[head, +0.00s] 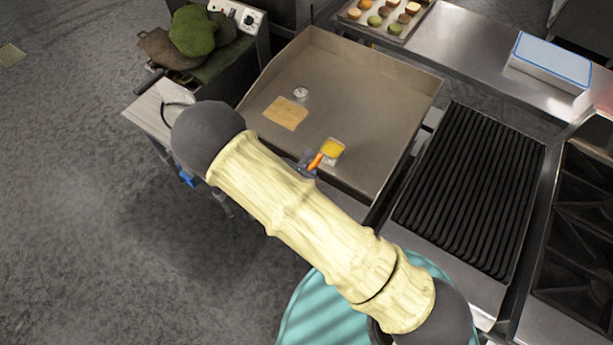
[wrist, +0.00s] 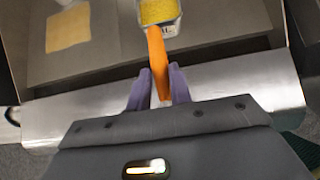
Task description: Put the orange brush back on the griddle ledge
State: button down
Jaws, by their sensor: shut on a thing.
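The orange brush (head: 316,161) has an orange handle and a yellow bristle head in a pale metal frame. My gripper (head: 307,163) is shut on its handle. In the wrist view the handle (wrist: 157,60) lies between the two purple fingers of my gripper (wrist: 159,88), with the bristle head pointing away over the griddle plate. The griddle (head: 370,110) is a wide flat plate with raised walls. Its bright metal front ledge (wrist: 240,88) runs below the fingers in the wrist view. In the head view my arm hides much of that ledge. I cannot tell whether the brush touches the griddle.
A flat tan square (head: 285,113) and a small round dial-like thing (head: 301,94) lie on the griddle. A black ribbed grill (head: 470,190) stands to the right. Green mitt-like things (head: 193,32) lie at upper left. A tray of colourful pieces (head: 397,32) is behind.

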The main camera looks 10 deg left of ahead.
jog(key=shift+f+p, duration=0.7)
jog(key=shift+f, duration=1.4)
jog(key=c, duration=1.3)
grip_release()
jog(key=shift+f, duration=0.1)
